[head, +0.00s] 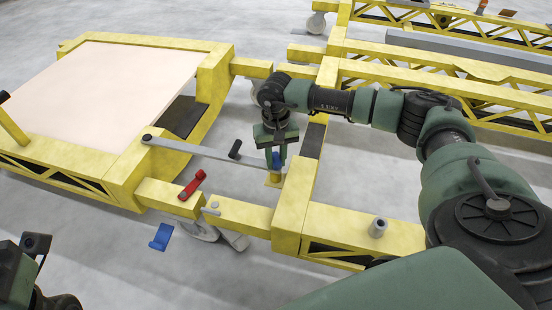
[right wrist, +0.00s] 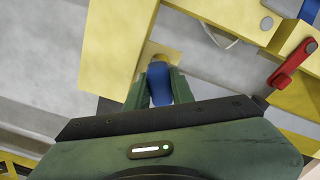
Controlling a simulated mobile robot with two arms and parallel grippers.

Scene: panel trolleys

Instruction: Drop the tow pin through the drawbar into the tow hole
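My right gripper (head: 276,160) is over the yellow tow tab (head: 273,179) between the trolleys. In the right wrist view its fingers (right wrist: 160,88) are closed around the tow pin's blue top (right wrist: 159,82), and the yellow tab (right wrist: 163,51) shows just beyond. The pin's lower part and the tow hole are hidden, so I cannot tell whether the pin is in the hole. The grey drawbar (head: 205,151) runs from the left trolley's corner to beside the tab. Part of my left arm shows at the lower left edge; its fingers are not clear.
A yellow trolley with a pale panel (head: 120,85) stands at left; yellow truss frames (head: 440,65) stand at right. A red lever (head: 192,186), a black handle (head: 235,149) and a blue pedal (head: 161,237) are near the drawbar. Grey floor at the front is clear.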

